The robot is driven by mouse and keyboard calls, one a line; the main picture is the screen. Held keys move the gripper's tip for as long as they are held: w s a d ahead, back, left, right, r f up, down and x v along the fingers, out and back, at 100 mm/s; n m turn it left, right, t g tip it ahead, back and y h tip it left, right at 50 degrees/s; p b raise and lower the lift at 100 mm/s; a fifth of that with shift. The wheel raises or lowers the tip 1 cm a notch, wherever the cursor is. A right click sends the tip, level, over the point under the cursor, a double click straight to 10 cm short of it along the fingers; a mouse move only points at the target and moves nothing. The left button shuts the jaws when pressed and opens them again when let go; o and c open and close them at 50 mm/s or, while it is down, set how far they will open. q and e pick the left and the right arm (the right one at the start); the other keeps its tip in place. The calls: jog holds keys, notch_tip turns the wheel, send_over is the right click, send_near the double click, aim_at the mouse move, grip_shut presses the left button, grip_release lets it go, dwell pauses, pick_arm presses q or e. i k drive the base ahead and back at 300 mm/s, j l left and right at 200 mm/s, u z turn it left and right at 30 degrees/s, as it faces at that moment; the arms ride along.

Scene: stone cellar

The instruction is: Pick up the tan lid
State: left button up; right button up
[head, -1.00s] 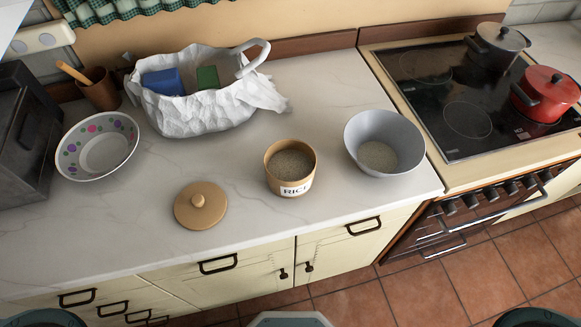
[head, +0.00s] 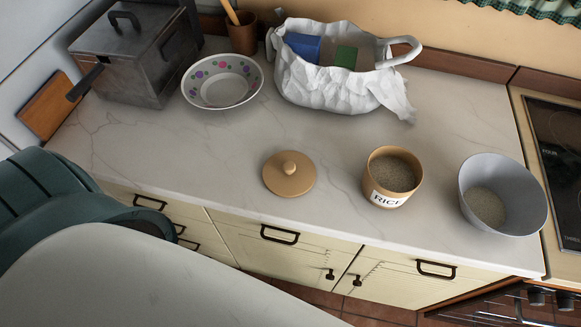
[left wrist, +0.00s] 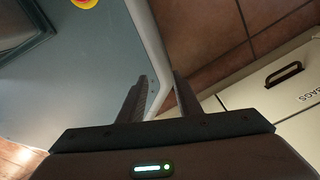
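The tan lid (head: 289,174) lies flat on the marble counter (head: 330,150) in the head view, its round knob facing up. It is near the counter's front edge, left of the tan rice canister (head: 393,177), which stands open with grain inside. My left gripper (left wrist: 158,98) shows in the left wrist view with its two fingers apart and nothing between them. It points down past my own grey base, beside cabinet fronts and floor tiles, away from the lid. My left arm is at the left of the head view; its gripper is out of frame there. My right gripper is not seen.
A grey bowl (head: 477,204) with grain stands right of the canister. Behind are a spotted bowl (head: 248,101), a white bag (head: 330,92) holding boxes, a brown utensil pot (head: 242,38) and a metal appliance (head: 130,62). Counter around the lid is clear.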

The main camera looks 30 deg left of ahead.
aim_at(286, 173)
jog(key=j+z, duration=0.15)
jog(key=z, duration=0.7)
jog(key=k+j+z, duration=0.2)
jog(key=k+z, duration=0.2)
jog(key=k+j+z, duration=0.1)
jog(key=k+z, duration=0.35)
jog(key=k+j+z, duration=0.1)
jog(key=k, duration=0.7)
